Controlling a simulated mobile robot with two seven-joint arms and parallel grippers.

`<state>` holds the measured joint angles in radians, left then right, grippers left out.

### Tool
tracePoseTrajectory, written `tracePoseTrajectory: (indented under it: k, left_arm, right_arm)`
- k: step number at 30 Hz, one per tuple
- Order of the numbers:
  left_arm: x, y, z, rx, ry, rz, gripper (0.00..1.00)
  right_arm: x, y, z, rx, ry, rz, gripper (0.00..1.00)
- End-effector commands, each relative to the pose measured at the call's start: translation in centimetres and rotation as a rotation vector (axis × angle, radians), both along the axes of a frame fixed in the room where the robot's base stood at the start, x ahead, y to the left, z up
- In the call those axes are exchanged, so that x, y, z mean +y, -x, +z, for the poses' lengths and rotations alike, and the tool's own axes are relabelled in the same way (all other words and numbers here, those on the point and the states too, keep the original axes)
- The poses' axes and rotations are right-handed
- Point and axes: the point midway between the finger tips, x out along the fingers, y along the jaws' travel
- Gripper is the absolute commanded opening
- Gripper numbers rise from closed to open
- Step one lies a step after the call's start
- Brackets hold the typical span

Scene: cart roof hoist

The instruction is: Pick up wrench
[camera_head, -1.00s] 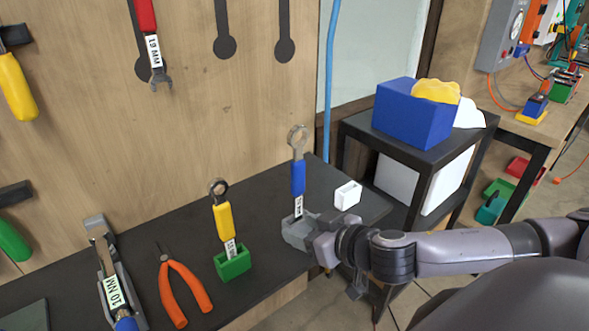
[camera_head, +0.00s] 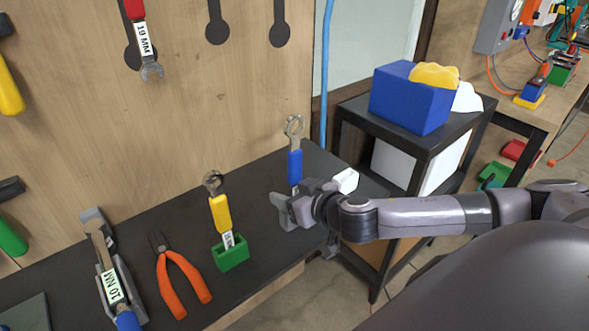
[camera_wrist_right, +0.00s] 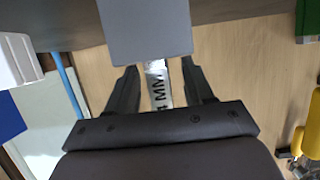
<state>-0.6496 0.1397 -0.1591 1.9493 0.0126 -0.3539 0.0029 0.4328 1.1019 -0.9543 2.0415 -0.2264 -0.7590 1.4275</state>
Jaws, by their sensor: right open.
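A wrench with a blue handle (camera_head: 295,167) stands upright, ring end up, in a light grey holder (camera_head: 285,213) on the dark bench. My right gripper (camera_head: 303,198) is low beside this wrench and partly hides its lower end and the holder. In the right wrist view, the open fingers (camera_wrist_right: 159,72) are on either side of the wrench's white label (camera_wrist_right: 157,85), which reads "4 MM" in part. The grey holder (camera_wrist_right: 148,30) fills the top middle there. I see gaps, so the fingers are not closed on the wrench. My left gripper is not in view.
A yellow-handled wrench (camera_head: 221,212) stands in a green holder (camera_head: 232,255) to the left. A white box (camera_head: 346,180) is just behind my right gripper. A red wrench (camera_head: 141,35) hangs on the board.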

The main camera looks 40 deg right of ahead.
Motion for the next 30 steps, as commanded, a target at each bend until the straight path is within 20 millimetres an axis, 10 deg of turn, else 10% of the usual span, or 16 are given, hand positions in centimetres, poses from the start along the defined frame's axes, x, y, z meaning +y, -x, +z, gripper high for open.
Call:
tracePoseTrajectory:
  k: [10, 15, 30]
  left_arm:
    - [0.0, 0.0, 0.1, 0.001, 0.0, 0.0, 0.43]
    - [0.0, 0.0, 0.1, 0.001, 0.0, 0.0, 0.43]
    - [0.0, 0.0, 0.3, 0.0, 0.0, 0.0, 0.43]
  right_arm:
    - [0.1, -0.6, -0.3, 0.001, 0.001, 0.001, 0.52]
    - [0.1, -0.6, -0.3, 0.001, 0.001, 0.001, 0.0]
    - [0.0, -0.6, 1.0, -0.003, 0.001, 0.0, 0.0]
